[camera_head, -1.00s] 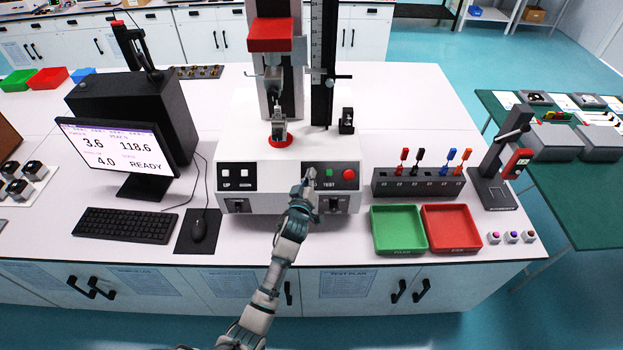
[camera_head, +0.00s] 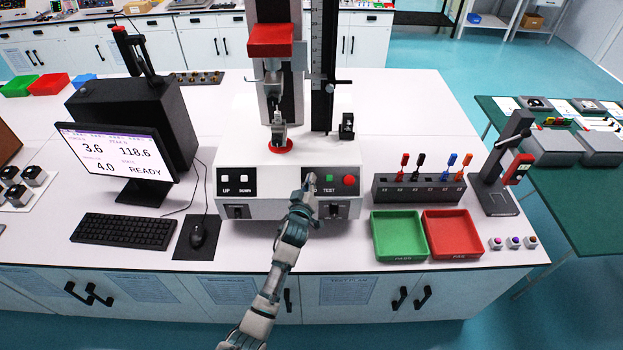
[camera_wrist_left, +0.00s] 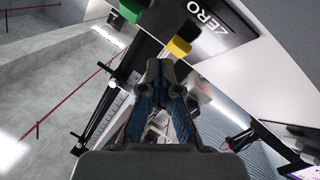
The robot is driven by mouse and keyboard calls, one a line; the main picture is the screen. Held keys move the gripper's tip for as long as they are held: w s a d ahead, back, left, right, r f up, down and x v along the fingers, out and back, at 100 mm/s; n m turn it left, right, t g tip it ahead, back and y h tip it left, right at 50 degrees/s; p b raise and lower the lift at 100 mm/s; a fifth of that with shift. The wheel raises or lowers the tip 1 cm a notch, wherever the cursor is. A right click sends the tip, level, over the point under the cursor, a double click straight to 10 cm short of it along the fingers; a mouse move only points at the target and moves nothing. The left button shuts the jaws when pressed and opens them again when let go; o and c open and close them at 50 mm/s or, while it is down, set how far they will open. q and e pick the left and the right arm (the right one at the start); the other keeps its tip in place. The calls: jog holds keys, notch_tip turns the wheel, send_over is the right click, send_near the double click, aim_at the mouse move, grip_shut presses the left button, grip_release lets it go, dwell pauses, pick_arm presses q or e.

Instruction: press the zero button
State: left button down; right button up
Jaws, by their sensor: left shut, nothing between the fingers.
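The zero button is the yellow button (camera_wrist_left: 179,46) beside the ZERO label (camera_wrist_left: 208,38) in the left wrist view. In the head view my left gripper (camera_head: 309,181) covers it, on the white tester's front panel (camera_head: 262,181). The left gripper is shut and empty, its fingertips (camera_wrist_left: 165,68) close to the yellow button. I cannot tell whether they touch it. My right gripper is not in view.
A green button (camera_head: 329,178) over the TEST label and a red button (camera_head: 349,180) sit just right of the gripper. UP and DOWN buttons (camera_head: 235,178) are on the left. The monitor (camera_head: 115,152) reads 3.6, 118.6, 4.0 and READY.

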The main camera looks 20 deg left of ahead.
pick_arm(q)
jog(key=shift+f, duration=0.1)
dwell(0.6)
jog(key=shift+w+a+f, duration=0.1)
jog(key=shift+w+f, duration=0.05)
jog(key=shift+w, duration=0.1)
jog(key=shift+w+a+f+b, duration=0.1)
jog(key=shift+w+f+b, duration=0.25)
jog(key=shift+b, duration=0.1)
dwell(0.6)
dwell(0.3)
jog(key=shift+s+r+p, duration=0.65)
jog(key=shift+r+p, duration=0.05)
jog(key=shift+p, duration=0.25)
jog(key=s+r+p, duration=0.1)
jog(key=p, duration=0.1)
jog(key=s+d+r+p, duration=0.1)
jog(key=s+r+p, duration=0.1)
jog(key=shift+s+d+r+p, duration=0.15)
jog(key=shift+s+r+p, duration=0.05)
jog(key=shift+p, duration=0.2)
